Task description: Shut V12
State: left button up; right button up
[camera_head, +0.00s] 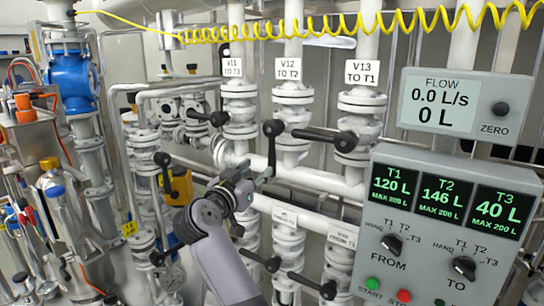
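The V12 label (288,69) reads "V12 TO T2" and hangs on the middle pipe of the upper row. Below it is the V12 valve's black lever (272,143), with its round hub at the top and its handle pointing down, roughly along the pipe. My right gripper (257,180) is at the lower end of this handle, reaching up from the bottom of the view. Its fingertips are small and overlap the handle's end. I cannot tell whether they touch or grip it. My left gripper is not in view.
V11's lever (203,116) and V13's lever (322,136) lie crosswise, pointing left. V13's lever reaches close to V12's. A control panel (388,228) and flow display (441,102) stand at right. Lower valve levers (262,260) sit below. A yellow coiled hose (330,27) crosses above.

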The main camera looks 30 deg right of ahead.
aim_at(270, 159)
jog(key=p+x, duration=0.1)
jog(key=x, duration=1)
jog(key=shift+a, duration=0.1)
jog(key=shift+c, duration=0.5)
grip_shut()
jog(key=shift+f, duration=0.1)
